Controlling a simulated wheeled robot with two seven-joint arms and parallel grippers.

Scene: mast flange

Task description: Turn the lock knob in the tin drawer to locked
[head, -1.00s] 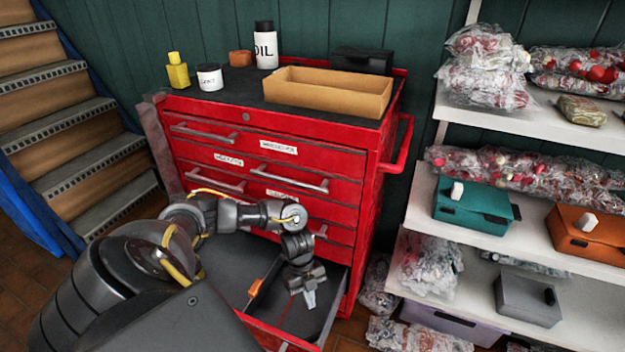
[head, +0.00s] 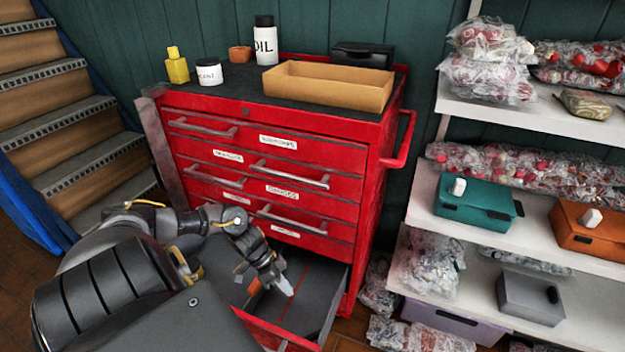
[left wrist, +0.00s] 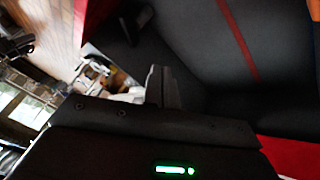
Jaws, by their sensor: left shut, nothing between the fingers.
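The red tool cabinet (head: 270,145) has its lowest drawer (head: 318,318) pulled open. The drawer has a dark grey inside with a thin red line on it, which also shows in the left wrist view (left wrist: 240,42). A small orange piece (head: 254,288) is in the drawer, partly behind my gripper; I cannot tell whether it is the lock knob. My left gripper (head: 284,286) is shut and empty, pointing down to the right over the drawer, just right of the orange piece. Its closed fingers (left wrist: 162,88) show in the left wrist view. My right gripper is not in view.
A cardboard tray (head: 328,88), an oil bottle (head: 265,42) and other small items stand on the cabinet. Shelves with bagged goods, a teal box (head: 475,205) and an orange box (head: 590,230) are at right. Stairs (head: 75,110) rise at left.

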